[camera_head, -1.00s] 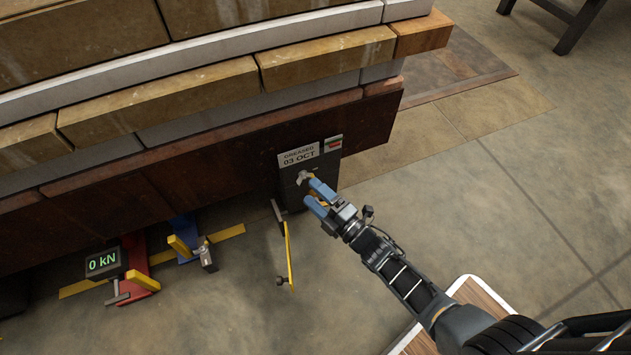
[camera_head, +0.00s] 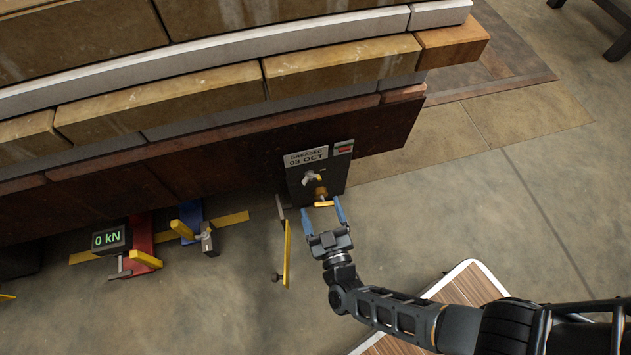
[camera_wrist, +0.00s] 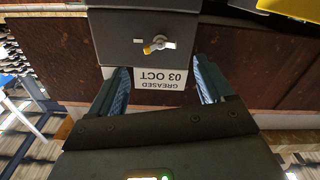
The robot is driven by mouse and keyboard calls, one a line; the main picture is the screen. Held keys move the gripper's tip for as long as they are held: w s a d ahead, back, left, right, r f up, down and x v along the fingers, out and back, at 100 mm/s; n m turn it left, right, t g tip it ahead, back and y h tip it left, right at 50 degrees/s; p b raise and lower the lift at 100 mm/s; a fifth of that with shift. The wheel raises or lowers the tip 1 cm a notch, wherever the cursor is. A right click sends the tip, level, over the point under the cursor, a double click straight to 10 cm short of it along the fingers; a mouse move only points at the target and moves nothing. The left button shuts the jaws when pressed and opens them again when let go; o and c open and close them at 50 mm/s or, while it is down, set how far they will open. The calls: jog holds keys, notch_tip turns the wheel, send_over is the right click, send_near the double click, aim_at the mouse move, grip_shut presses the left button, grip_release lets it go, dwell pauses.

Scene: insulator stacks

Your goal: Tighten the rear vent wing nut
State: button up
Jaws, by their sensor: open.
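A small wing nut (camera_head: 312,177), grey with a yellow wing, sits on the front of a dark box (camera_head: 299,191) under the stack's edge. It also shows in the wrist view (camera_wrist: 158,44), its wings lying roughly crosswise. A brass knob with a yellow bar (camera_head: 323,203) is just below it in the head view. My gripper (camera_head: 321,208) is open, its blue fingers spread either side of the yellow bar as seen from the head. In the wrist view my gripper (camera_wrist: 161,70) faces the box, with the wing nut ahead between the finger lines and nothing held.
A "GREASED 03 OCT" label (camera_head: 305,156) is on the box, upside down in the wrist view. A "0 kN" display (camera_head: 107,239), red and blue fixtures and yellow levers (camera_head: 287,254) stand left. Stone blocks overhang above. A wood-topped surface (camera_head: 468,292) is lower right.

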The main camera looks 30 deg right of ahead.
aim_at(312, 183)
jog(key=shift+b+x, duration=1.5)
jog(key=shift+x, duration=2.15)
jog(key=shift+c, duration=0.4)
jog(key=c, duration=1)
jog(key=shift+o, duration=0.2)
jog(key=shift+f+m, duration=0.1)
jog(key=shift+m, duration=1.4)
jog(key=o, duration=1)
jog(key=shift+o, duration=0.2)
jog(key=shift+a, duration=0.1)
